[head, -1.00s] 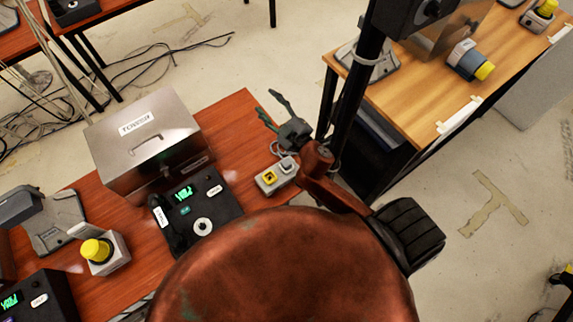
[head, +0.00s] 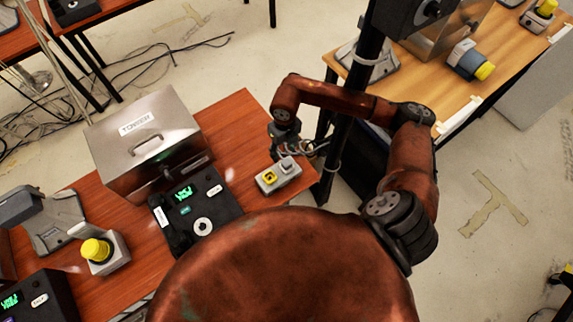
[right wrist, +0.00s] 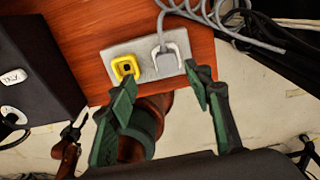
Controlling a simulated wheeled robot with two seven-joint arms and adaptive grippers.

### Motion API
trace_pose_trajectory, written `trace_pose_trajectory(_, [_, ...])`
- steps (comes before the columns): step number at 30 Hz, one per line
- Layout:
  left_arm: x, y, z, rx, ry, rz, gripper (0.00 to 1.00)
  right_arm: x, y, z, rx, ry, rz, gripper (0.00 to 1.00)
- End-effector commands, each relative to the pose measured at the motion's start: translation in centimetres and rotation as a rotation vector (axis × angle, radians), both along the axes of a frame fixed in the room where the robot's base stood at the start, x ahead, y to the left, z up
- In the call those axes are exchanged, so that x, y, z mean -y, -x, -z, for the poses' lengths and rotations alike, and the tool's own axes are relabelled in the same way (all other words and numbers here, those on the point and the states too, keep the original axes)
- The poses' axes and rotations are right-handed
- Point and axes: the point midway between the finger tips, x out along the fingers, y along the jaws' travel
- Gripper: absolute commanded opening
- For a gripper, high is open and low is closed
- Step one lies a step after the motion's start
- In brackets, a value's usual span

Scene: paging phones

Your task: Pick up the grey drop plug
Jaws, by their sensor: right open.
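The grey drop plug (head: 288,163) sits on a pale grey block near the right corner of the red-brown table. In the right wrist view the plug (right wrist: 165,58) shows a light loop-shaped part and a grey cord running up from it. Beside it on the same block is a yellow square socket (head: 269,176), also in the right wrist view (right wrist: 125,68). My right gripper (head: 277,140) is near the block, partly hidden by its own arm. In the right wrist view its green fingers (right wrist: 162,78) are open and empty, just short of the block. My left gripper is not in view.
A black phone unit (head: 198,210) and a steel box (head: 145,150) stand left of the block. A coiled grey cord (right wrist: 215,15) lies behind the plug. A black post (head: 345,100) and a lighter wooden table (head: 435,95) stand to the right.

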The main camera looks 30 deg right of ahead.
Motion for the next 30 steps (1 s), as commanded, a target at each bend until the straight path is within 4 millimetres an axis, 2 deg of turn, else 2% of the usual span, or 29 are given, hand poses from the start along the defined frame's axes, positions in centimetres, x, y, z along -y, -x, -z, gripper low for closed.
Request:
trace_pose_trajectory(3, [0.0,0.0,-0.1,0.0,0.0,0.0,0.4,1.0,-0.1,0.8,-0.005,0.035,0.009,0.46])
trace_pose_trajectory(11, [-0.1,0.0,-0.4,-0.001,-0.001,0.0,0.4,0.9,0.1,3.0,-0.005,0.033,0.007,0.46])
trace_pose_trajectory(21, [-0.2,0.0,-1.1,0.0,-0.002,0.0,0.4,0.8,0.3,7.4,-0.006,0.03,0.007,0.46])
trace_pose_trajectory(28, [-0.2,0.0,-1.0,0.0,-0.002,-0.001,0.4,0.8,0.3,7.7,-0.004,0.03,0.006,0.46])
trace_pose_trajectory(30, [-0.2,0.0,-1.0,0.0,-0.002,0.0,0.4,0.8,0.3,7.7,-0.004,0.029,0.006,0.42])
